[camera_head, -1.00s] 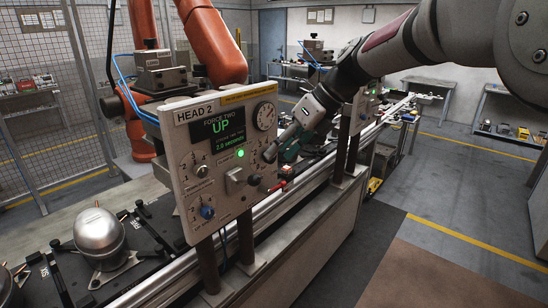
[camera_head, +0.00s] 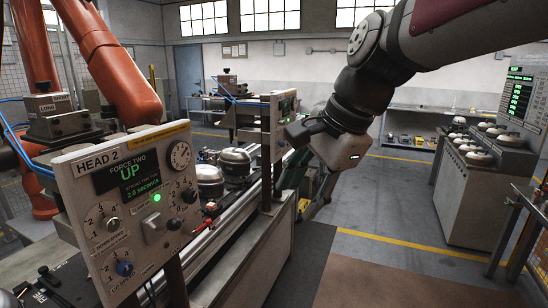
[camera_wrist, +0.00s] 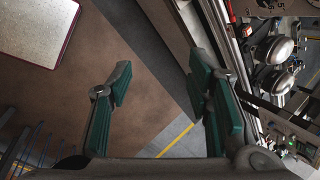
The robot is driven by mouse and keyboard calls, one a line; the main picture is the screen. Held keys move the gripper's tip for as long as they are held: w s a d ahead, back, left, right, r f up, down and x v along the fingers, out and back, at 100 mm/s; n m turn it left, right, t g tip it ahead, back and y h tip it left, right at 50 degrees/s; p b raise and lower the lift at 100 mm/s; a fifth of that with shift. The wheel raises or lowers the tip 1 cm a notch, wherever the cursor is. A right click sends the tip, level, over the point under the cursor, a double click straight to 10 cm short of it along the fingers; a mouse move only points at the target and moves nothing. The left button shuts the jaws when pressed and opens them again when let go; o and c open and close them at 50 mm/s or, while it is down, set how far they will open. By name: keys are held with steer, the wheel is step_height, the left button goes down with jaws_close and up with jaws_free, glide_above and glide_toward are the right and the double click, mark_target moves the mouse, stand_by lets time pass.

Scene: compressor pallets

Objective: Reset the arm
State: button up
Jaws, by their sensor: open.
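My arm reaches in from the upper right in the head view, with its wrist bent downward. My gripper (camera_head: 308,188) hangs past the right side of the Head 2 panel, above the aisle edge of the line. In the wrist view my gripper (camera_wrist: 160,85) shows two green-padded fingers spread wide apart. Nothing is between them; brown mat and grey floor show below.
The Head 2 panel (camera_head: 130,205) stands near on the left, its screen reading "UP" with a green light lit. Silver compressors (camera_head: 235,163) sit on the line behind it. A console bench (camera_head: 480,190) stands right. The floor aisle (camera_head: 400,215) between is clear.

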steer(key=s+d+f+n+t+h, duration=0.1)
steer(key=s+d+f+n+h, duration=0.1)
steer(key=s+d+n, duration=0.3)
steer(key=s+d+f+n+t+h, duration=0.1)
steer(key=s+d+f+n+h, duration=0.1)
steer(key=s+d+n, duration=0.4)
steer(key=shift+s+d+f+t, duration=0.3)
steer(key=shift+s+d+f, duration=0.45)
steer(key=shift+s+d, duration=1.5)
steer(key=shift+s+a, duration=0.4)
steer(key=shift+a, duration=0.05)
